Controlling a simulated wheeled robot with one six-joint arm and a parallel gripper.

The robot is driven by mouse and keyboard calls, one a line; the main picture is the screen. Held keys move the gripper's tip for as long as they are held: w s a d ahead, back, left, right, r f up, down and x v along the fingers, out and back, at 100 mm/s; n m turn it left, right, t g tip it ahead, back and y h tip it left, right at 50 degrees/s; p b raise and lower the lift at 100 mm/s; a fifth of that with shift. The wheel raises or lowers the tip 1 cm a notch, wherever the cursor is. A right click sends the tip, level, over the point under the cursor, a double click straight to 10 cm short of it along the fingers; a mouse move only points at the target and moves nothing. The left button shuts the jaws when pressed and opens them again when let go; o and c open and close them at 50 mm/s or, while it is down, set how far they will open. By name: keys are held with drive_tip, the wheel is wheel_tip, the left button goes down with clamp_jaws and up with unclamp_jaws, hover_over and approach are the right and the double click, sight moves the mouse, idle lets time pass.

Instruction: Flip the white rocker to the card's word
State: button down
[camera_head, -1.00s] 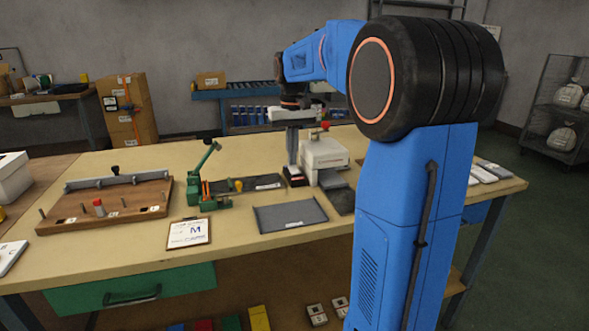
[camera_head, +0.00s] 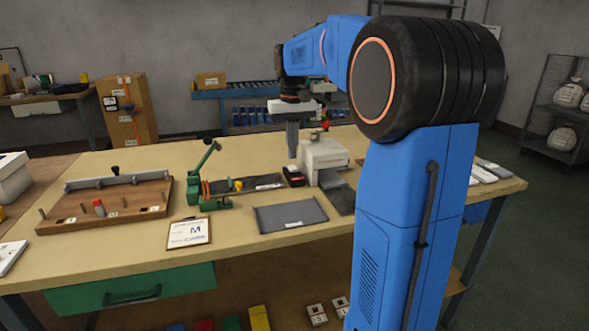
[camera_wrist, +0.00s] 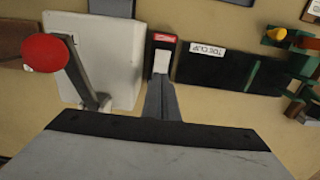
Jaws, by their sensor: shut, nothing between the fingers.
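The white rocker (camera_wrist: 161,63) sits in a small black box with a red label at one end, seen in the wrist view; the label is too small to read. In the head view the black box (camera_head: 294,177) stands left of the white press. My gripper (camera_head: 292,156) is shut and empty, pointing down above the box. In the wrist view its fingertips (camera_wrist: 161,84) appear just below the rocker and cover its near part.
The white press (camera_head: 325,155) with a red-knobbed lever (camera_wrist: 45,53) stands close beside the box. A dark strip labelled "TOE CLIP" (camera_wrist: 229,73) and a green clamp (camera_head: 205,185) are on the other side. A grey mat (camera_head: 290,214) lies in front. A wooden pegboard (camera_head: 105,205) is further left.

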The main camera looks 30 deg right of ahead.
sight(292, 167)
drive_tip(key=shift+r, duration=2.3)
